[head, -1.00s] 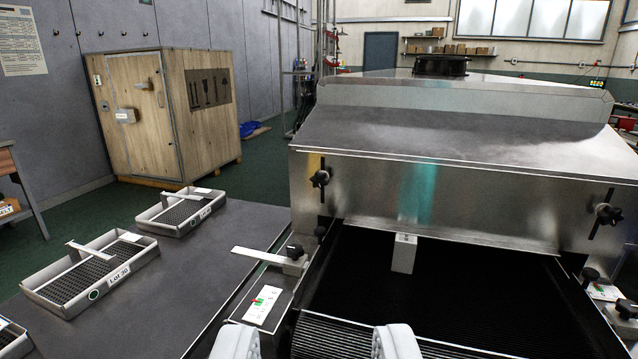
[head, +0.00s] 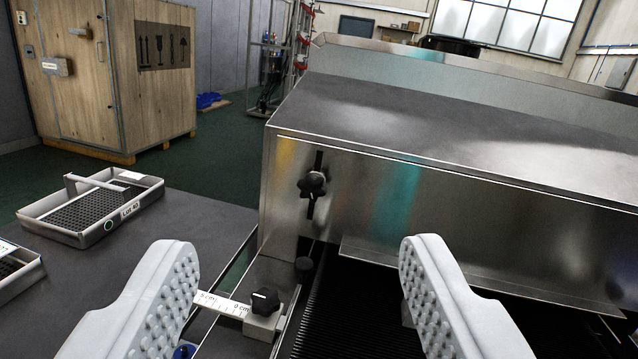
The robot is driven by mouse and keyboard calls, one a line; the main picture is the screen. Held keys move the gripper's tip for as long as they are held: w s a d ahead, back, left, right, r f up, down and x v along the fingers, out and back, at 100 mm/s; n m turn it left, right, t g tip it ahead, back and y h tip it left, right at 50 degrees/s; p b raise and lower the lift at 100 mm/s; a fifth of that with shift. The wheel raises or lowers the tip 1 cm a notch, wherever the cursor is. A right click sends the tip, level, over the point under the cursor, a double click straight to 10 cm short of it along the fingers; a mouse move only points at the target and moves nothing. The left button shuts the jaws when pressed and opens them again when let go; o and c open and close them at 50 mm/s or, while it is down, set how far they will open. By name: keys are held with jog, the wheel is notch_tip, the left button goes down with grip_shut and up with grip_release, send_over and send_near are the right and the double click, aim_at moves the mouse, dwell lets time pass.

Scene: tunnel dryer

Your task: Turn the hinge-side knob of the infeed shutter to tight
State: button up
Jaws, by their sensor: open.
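The metal infeed shutter (head: 450,215) spans the front of the dryer under its hood. A black star knob (head: 312,185) sits in a dark vertical slot near the shutter's left end. No hinge is clear to me, so I cannot tell from the picture which side it is on. The knob at the shutter's right end is outside the view.
A pointed black knob (head: 265,300) on a metal block with a ruler strip (head: 222,304) lies low between the fingers. The dark conveyor belt (head: 350,310) runs under the shutter. A mesh tray (head: 92,208) stands on the left table.

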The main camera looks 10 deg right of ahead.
aim_at(311, 191)
jog(key=w+a+f+g+h, duration=0.1)
jog(key=w+f+h, duration=0.4)
jog(key=w+f, duration=0.65)
jog(key=x, duration=1.7)
jog(key=shift+w+a+f, duration=0.2)
jog(key=shift+a+f, duration=0.05)
jog(key=shift+f, duration=0.1)
jog(key=c, duration=1)
